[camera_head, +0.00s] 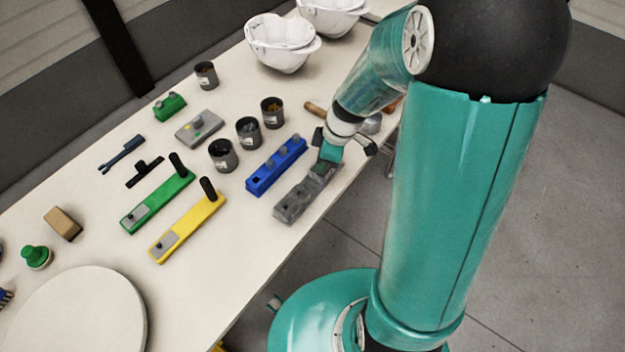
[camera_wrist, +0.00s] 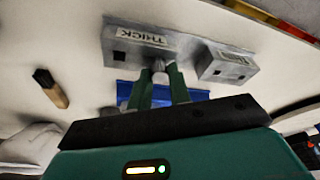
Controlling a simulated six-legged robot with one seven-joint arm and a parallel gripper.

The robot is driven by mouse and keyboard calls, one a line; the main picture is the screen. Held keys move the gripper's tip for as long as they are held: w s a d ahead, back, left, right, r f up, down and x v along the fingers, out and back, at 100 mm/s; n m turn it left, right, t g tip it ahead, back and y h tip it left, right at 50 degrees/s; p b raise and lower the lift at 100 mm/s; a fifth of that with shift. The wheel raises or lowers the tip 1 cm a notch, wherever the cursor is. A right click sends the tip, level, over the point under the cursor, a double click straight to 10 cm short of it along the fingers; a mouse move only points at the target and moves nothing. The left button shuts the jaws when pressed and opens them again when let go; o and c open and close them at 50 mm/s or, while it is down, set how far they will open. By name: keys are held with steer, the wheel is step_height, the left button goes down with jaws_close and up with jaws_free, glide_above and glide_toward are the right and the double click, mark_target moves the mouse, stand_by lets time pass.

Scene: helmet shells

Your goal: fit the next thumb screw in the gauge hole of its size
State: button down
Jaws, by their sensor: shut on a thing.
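My gripper (camera_wrist: 160,74) is shut on a small grey thumb screw (camera_wrist: 159,66), seen between its green fingertips in the wrist view. The block's other raised end (camera_wrist: 228,64) stands to the right. In the head view my gripper (camera_head: 326,168) is over the far end of the grey gauge (camera_head: 290,207), hiding part of it.
Three dark cups (camera_head: 223,155) stand behind the blue block, and another (camera_head: 206,75) farther back. Green (camera_head: 150,207) and yellow (camera_head: 180,235) bars with upright black handles lie to the left. White helmet shells (camera_head: 280,42) stand at the back. A round disc (camera_head: 80,315) lies front left.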

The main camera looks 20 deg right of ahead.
steer(key=shift+f, duration=0.25)
stand_by(0.3)
steer(key=c, duration=1.2)
jaws_free()
steer(key=v, duration=1.4)
